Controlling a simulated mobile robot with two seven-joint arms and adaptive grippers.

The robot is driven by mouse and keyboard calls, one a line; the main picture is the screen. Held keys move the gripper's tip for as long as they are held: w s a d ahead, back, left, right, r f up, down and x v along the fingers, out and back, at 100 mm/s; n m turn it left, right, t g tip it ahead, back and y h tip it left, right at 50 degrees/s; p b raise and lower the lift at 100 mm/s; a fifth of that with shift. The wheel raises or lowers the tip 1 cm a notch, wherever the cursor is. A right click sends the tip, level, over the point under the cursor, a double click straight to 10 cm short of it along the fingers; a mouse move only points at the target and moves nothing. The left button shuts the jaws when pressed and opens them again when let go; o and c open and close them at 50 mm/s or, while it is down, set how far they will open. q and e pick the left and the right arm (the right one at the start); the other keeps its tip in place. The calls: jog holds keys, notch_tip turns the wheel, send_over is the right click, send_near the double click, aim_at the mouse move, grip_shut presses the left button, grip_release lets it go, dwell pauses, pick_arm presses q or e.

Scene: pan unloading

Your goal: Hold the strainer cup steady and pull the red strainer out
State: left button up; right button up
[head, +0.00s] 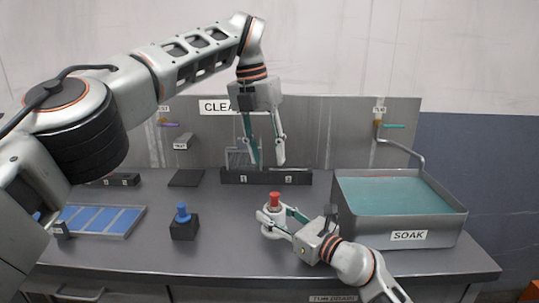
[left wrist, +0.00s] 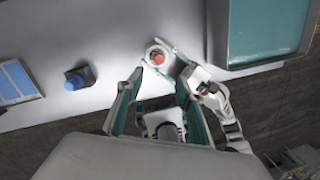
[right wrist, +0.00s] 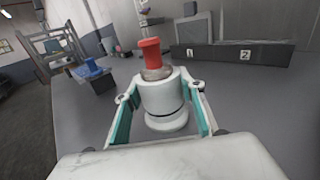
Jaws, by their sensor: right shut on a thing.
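The white strainer cup (head: 272,232) stands upright on the grey counter, with the red strainer (head: 275,200) upright in its top. In the right wrist view the cup (right wrist: 166,100) sits between my fingers, and the red strainer (right wrist: 150,53) rises from its metal mouth. My right gripper (head: 277,214) is shut on the cup from both sides. My left gripper (head: 267,166) points down with its fingers apart and empty, above the cup. In the left wrist view the red strainer (left wrist: 158,59) shows just beyond the fingertips.
A grey SOAK basin (head: 400,239) of teal liquid stands at the right. A blue-topped black block (head: 184,228) and a blue-panelled tray (head: 97,221) are at the left. A numbered dark rack (head: 266,177) lies at the back. The counter between block and cup is clear.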

aim_at(274, 194)
pick_arm(q)
jog(key=f+m, duration=0.1)
jog(key=f, duration=0.3)
jog(key=d+f+m, duration=0.1)
jog(key=f+m, duration=0.1)
jog(key=f, duration=0.2)
jog(key=w+d+f+m, duration=0.1)
jog(key=f, duration=0.3)
jog(key=shift+w+f+m+y, duration=0.1)
jog(key=shift+f+m+y, duration=0.2)
grip_shut()
